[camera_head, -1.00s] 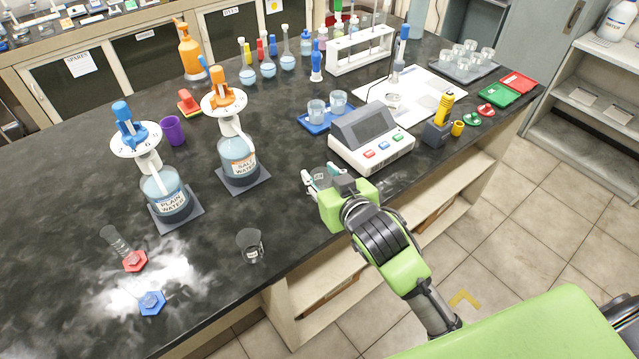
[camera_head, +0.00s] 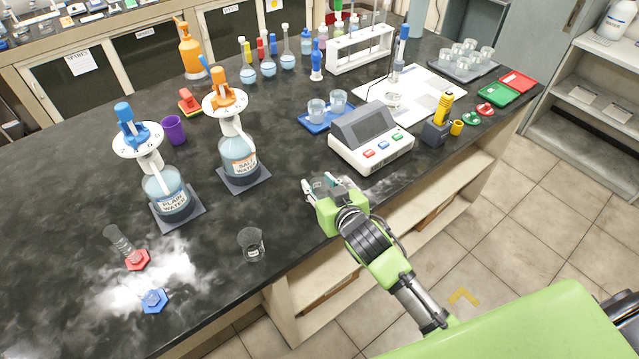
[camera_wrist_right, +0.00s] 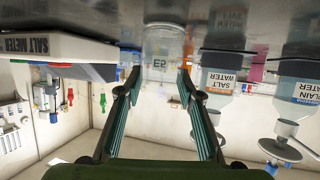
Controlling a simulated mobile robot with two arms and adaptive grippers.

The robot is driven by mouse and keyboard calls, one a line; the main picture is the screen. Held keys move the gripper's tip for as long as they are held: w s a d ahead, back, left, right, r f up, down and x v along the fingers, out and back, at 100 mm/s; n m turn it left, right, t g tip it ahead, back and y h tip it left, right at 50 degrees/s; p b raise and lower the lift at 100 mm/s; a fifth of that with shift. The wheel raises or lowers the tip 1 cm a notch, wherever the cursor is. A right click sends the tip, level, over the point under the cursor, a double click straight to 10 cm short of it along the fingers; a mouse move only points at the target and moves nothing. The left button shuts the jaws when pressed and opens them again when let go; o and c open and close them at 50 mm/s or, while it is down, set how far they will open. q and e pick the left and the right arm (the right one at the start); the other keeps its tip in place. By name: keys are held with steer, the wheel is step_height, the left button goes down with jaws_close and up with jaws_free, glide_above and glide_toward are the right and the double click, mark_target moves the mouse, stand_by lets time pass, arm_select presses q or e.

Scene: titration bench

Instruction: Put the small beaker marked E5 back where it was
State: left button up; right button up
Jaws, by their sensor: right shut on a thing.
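The small clear beaker marked E5 (camera_wrist_right: 160,62) shows between the fingertips of my right gripper (camera_wrist_right: 158,82) in the upside-down right wrist view. In the head view, my right gripper (camera_head: 318,186) is at the bench's front edge, left of and in front of the salt meter. It is shut on the beaker, which is mostly hidden there by the gripper. The beaker looks upright and at or very near the bench top; I cannot tell whether it touches. My left gripper is in neither current view.
The salt meter (camera_head: 371,140) stands close to the right gripper. A blue tray (camera_head: 318,126) with two beakers is behind it. Another beaker (camera_head: 251,246) stands to the left near the front edge. The salt water bottle (camera_head: 238,158) and plain water bottle (camera_head: 168,196) stand further left.

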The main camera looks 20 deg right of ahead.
steer(key=o, duration=1.1)
steer(key=shift+f, duration=0.1)
steer(key=b+v, duration=0.1)
steer(key=v, duration=1.1)
